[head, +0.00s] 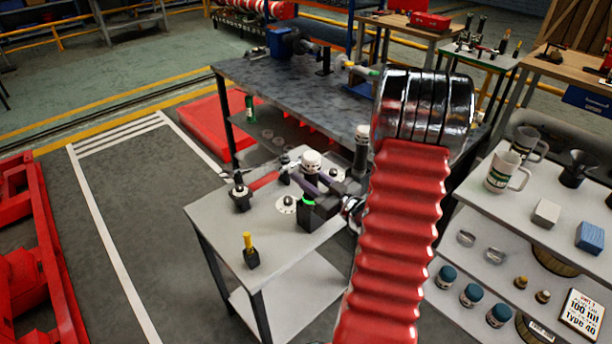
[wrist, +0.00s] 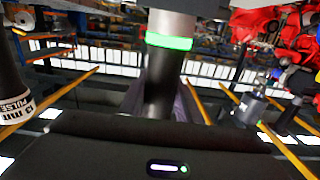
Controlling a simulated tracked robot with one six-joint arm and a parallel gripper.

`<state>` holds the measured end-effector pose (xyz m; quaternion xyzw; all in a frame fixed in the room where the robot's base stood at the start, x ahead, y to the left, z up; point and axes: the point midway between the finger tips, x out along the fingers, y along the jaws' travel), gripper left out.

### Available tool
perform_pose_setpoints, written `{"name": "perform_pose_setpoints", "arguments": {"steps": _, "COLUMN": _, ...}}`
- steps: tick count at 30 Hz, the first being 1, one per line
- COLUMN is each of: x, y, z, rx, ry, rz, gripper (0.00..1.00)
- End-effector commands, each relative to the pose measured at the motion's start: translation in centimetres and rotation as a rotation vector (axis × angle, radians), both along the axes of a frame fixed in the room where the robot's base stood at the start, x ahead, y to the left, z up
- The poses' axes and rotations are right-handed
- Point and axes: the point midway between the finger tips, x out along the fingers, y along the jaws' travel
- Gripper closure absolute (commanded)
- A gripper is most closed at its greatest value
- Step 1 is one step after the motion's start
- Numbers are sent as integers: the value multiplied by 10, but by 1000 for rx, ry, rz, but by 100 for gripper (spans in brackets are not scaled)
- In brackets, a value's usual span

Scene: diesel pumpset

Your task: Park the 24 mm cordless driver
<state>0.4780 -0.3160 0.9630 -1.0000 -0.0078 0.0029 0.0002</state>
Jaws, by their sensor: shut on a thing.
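My gripper (head: 318,190) is over the small grey table and shut on a black cordless driver (head: 307,217) with a glowing green ring. A second black tool marked "13 mm PULSE" (wrist: 18,106) stands at the left of the wrist view. Whether the held driver's base touches the tabletop cannot be told.
A shelf (head: 480,205) with mugs stands at right, a dark workbench (head: 290,88) behind.

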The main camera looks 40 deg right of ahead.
Motion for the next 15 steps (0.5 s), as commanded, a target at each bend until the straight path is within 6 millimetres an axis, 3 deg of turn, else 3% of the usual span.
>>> {"name": "perform_pose_setpoints", "arguments": {"steps": 15, "x": 0, "y": 0, "z": -6, "rx": -2, "ry": -3, "rz": 0, "gripper": 100}}
